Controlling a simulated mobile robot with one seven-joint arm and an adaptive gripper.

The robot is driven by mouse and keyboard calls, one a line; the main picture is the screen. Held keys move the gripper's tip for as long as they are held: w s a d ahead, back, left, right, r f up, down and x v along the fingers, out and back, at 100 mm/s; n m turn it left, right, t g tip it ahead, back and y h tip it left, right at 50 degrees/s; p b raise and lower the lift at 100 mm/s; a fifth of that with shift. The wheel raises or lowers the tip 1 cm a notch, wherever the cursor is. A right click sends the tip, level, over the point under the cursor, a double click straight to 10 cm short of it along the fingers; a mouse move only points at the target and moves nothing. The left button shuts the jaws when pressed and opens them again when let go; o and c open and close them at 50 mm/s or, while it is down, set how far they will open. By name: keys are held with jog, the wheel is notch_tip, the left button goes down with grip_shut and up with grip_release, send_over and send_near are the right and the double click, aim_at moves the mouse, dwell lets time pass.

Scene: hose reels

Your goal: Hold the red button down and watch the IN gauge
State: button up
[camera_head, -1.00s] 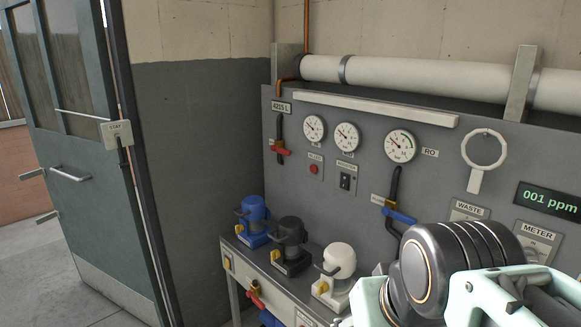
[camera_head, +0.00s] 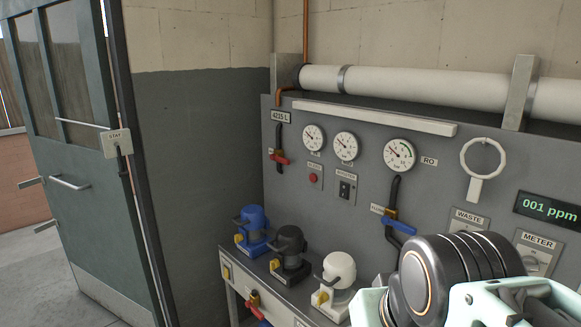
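The red button (camera_head: 313,179) sits on a small plate on the grey panel (camera_head: 440,160), below the left gauge. Two small round white gauges, a left one (camera_head: 313,138) and a middle one (camera_head: 346,146), stand side by side above it. A larger gauge (camera_head: 399,155) is to their right, beside an RO label (camera_head: 429,162). The small labels under the left two are too small to read, so I cannot tell which is IN. My arm fills the lower right; my gripper's fingertips do not show, and nothing of mine touches the button.
Blue (camera_head: 251,228), black (camera_head: 290,252) and white (camera_head: 335,283) filter housings stand on the bench below the panel. A red-handled valve (camera_head: 279,157) and a blue-handled valve (camera_head: 399,225) stick out from the panel. An open door (camera_head: 75,170) is at left. A display (camera_head: 548,208) reads 001 ppm.

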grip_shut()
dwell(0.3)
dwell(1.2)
